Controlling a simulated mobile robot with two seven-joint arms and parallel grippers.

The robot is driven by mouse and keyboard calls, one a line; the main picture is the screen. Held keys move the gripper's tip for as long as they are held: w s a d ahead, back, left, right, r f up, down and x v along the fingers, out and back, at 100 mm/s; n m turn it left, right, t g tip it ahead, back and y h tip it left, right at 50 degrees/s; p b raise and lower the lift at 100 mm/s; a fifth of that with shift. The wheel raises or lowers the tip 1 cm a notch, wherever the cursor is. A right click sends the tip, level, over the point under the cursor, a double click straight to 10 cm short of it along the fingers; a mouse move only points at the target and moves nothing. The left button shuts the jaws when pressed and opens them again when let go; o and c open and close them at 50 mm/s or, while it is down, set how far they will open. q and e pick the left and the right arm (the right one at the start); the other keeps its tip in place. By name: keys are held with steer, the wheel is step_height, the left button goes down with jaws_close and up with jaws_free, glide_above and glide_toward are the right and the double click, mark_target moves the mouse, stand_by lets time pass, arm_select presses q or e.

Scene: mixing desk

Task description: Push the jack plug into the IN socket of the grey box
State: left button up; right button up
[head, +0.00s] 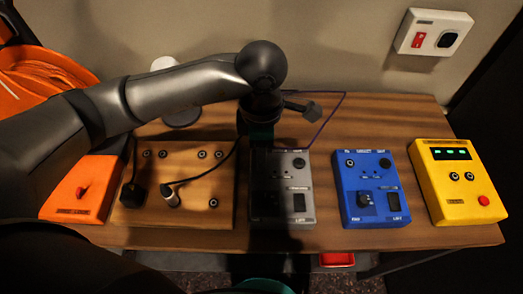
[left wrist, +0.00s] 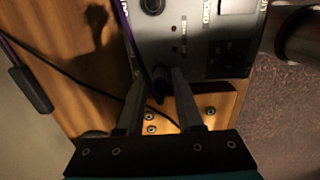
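The grey box (head: 283,215) stands on the table, between the wooden panel and the blue box. Its face also shows in the left wrist view (left wrist: 195,65). My left gripper (head: 262,140) is over the far end of the grey box, with its fingertips mostly hidden in the head view. In the left wrist view its two fingers (left wrist: 158,85) are close together around a small dark piece, which looks like the jack plug (left wrist: 158,78), beside the box's edge. The IN socket cannot be made out. My right gripper cannot be clearly made out in the head view's dark lower edge.
The wooden panel (head: 205,215) at left carries several sockets, a black plug (head: 133,194) and a silvery plug (head: 172,197) with cables. The blue box (head: 370,215) and yellow box (head: 470,205) stand at right. An orange box (head: 80,195) is at far left.

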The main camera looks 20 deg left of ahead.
arm_select(q)
steer(key=shift+o, duration=1.2)
step_height(320, 180, up, 15)
steer(key=p, duration=0.1)
steer(key=shift+r+p, duration=0.15)
steer(key=shift+p, duration=0.25)
steer(key=shift+s, duration=0.1)
